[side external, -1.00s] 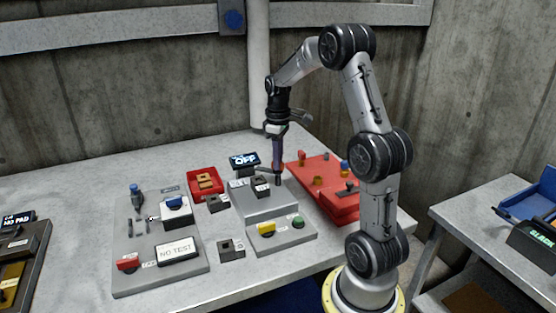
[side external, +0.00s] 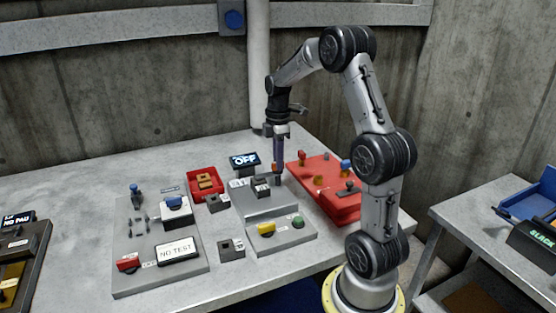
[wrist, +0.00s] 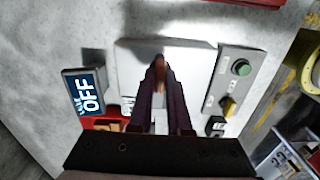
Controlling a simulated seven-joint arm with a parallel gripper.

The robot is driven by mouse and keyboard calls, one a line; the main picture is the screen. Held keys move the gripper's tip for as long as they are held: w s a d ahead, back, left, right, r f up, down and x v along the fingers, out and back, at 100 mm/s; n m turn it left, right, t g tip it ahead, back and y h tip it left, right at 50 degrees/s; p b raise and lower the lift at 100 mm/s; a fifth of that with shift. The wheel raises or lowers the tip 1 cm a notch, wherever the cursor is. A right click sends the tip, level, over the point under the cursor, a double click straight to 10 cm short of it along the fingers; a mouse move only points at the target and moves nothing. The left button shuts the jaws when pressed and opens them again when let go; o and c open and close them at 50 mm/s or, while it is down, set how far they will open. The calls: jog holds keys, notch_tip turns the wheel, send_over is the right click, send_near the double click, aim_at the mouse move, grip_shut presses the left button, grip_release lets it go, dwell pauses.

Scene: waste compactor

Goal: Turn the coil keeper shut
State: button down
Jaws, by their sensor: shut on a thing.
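My gripper (side external: 277,180) points straight down at the right back part of the grey stepped station (side external: 268,208). Its dark purple fingers are shut on a small orange-brown piece (wrist: 159,76), which I take to be the coil keeper; it also shows orange in the side view (side external: 274,167). The fingers hide much of it, so I cannot tell its exact turn angle. A dark block with a white label (side external: 261,188) sits on the station, just left of the fingertips.
A red bin (side external: 204,198) with brown blocks is left of the station. A red board (side external: 325,200) with small fittings lies close on the right. A panel with yellow and green buttons (side external: 281,236) lies in front.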

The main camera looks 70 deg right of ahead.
jog(key=shift+r+n, duration=0.15)
jog(key=shift+n, duration=0.15)
jog(key=c, duration=0.9)
grip_release()
jog(key=shift+o, duration=0.2)
notch_tip(320, 180, up, 14)
jog(key=shift+f, duration=0.2)
